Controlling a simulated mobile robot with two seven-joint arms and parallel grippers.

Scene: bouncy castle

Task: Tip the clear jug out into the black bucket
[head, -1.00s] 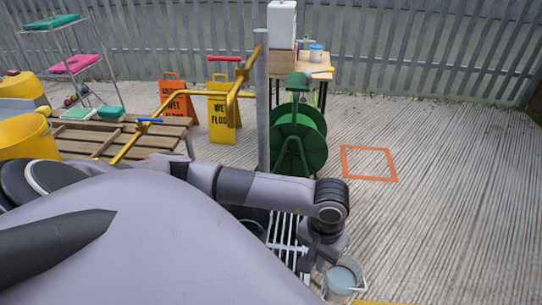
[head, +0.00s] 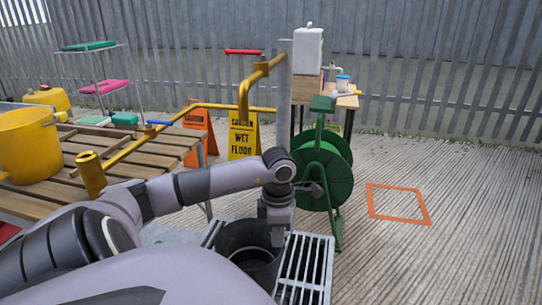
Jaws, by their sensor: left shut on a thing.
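My left gripper (head: 277,238) points down over the bucket's right side. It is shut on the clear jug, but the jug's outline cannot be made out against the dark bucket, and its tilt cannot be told. Whether anything is pouring does not show. My own body covers the bucket's lower front. My right gripper is not in view.
The slatted metal grate (head: 306,262) lies right of the bucket. A green hose reel (head: 322,170) stands close behind. A wooden bench (head: 60,190) with a yellow bucket (head: 28,145) is at left. Open concrete with an orange square (head: 398,204) lies at right.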

